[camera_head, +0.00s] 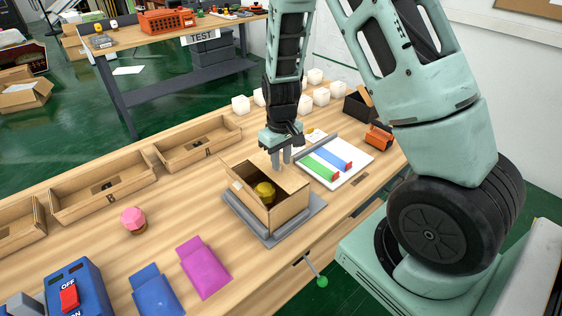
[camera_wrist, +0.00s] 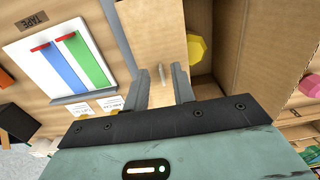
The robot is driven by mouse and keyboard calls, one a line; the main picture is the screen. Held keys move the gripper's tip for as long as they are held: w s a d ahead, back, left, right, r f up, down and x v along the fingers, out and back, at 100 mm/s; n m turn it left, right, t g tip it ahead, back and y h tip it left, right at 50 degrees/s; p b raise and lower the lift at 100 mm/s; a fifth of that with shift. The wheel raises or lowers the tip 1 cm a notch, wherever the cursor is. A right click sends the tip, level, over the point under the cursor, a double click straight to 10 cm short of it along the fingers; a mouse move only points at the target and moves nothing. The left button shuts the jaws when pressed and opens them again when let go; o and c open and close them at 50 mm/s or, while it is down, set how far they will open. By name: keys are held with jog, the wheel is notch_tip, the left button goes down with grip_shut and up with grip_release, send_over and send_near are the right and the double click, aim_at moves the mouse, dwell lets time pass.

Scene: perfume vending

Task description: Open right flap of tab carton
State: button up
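The brown tab carton (camera_head: 280,213) stands on a grey platform (camera_head: 313,212) on the wooden table. A yellow faceted object (camera_head: 264,191) sits inside it and also shows in the wrist view (camera_wrist: 197,47). My gripper (camera_head: 281,160) points down at the far right side of the carton. In the wrist view my gripper (camera_wrist: 161,86) has its two fingers apart. A brown flap (camera_wrist: 157,38) lies beneath them, covering part of the opening. A small grey tab (camera_wrist: 162,75) stands on the flap between the fingers. I cannot tell whether either finger touches it.
A white board (camera_head: 355,160) with green and blue strips lies right of the carton. A pink object (camera_head: 133,219), blue pouch (camera_head: 156,291) and magenta pouch (camera_head: 203,267) lie to the left. Open trays (camera_head: 103,194) line the back left. White cubes (camera_head: 240,104) stand behind.

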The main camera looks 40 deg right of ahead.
jog(key=shift+f, duration=0.95)
grip_shut()
dwell(0.8)
